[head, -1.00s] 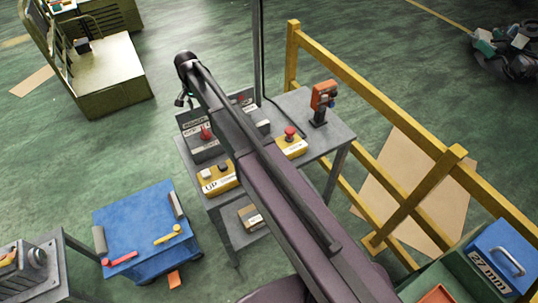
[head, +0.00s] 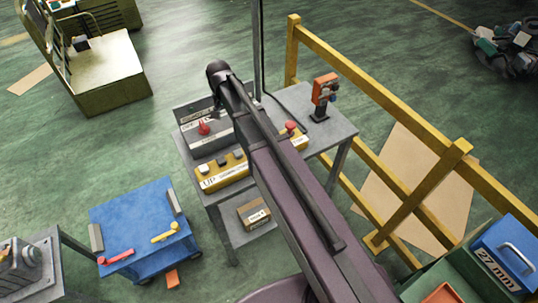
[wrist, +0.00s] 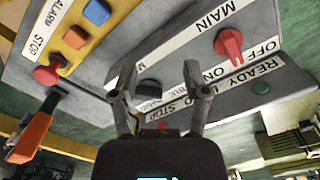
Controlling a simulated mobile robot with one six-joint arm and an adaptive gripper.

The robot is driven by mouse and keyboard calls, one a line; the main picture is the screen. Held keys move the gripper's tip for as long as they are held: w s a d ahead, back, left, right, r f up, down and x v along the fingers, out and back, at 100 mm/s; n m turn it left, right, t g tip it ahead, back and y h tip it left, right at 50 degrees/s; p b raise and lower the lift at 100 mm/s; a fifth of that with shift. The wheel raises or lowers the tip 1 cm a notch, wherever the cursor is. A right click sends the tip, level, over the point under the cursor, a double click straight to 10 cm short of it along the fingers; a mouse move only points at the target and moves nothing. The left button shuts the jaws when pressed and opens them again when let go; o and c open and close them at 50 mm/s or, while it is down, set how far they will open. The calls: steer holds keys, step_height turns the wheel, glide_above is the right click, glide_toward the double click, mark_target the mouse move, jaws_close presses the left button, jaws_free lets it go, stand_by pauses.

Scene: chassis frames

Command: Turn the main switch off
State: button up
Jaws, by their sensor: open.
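The main switch is a red rotary knob (wrist: 229,42) on a grey panel, beside a MAIN label (wrist: 212,22) and a strip marked ON and OFF. I cannot tell which mark the knob points to. In the head view the red knob (head: 204,128) is on the grey box at the table's left side. My gripper (wrist: 158,78) is open and empty, its fingers apart over the panel. The knob lies just beyond the right finger in the wrist view, outside the jaws. A black knob (wrist: 149,90) shows between the fingers.
A yellow pendant box (head: 222,176) marked UP is in front of the panel. A red stop button (head: 291,127) and an orange upright device (head: 323,92) stand on the right of the table. A yellow railing (head: 385,95) runs behind. READY label and green lamp (wrist: 261,87) are close to the knob.

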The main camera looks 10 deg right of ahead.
steer(key=s+d+f+n+b, duration=0.1)
steer(key=s+d+f+b, duration=0.2)
steer(key=s+d, duration=0.3)
steer(key=s+d+f+n+b, duration=0.2)
steer(key=s+d, duration=0.3)
steer(key=s, duration=0.4)
steer(key=shift+d+f+b, duration=0.4)
steer(key=shift+f+b, duration=0.2)
steer(key=shift+f, duration=0.15)
step_height(320, 180, up, 10)
steer(key=n+p, duration=0.4)
steer(key=p, duration=0.6)
glide_above(203, 124)
steer(key=shift+a+r, duration=0.1)
steer(key=shift+r, duration=0.05)
steer(key=shift+f, duration=0.2)
step_height(203, 124, down, 13)
steer(key=b, duration=1.3)
steer(key=shift+f, duration=0.2)
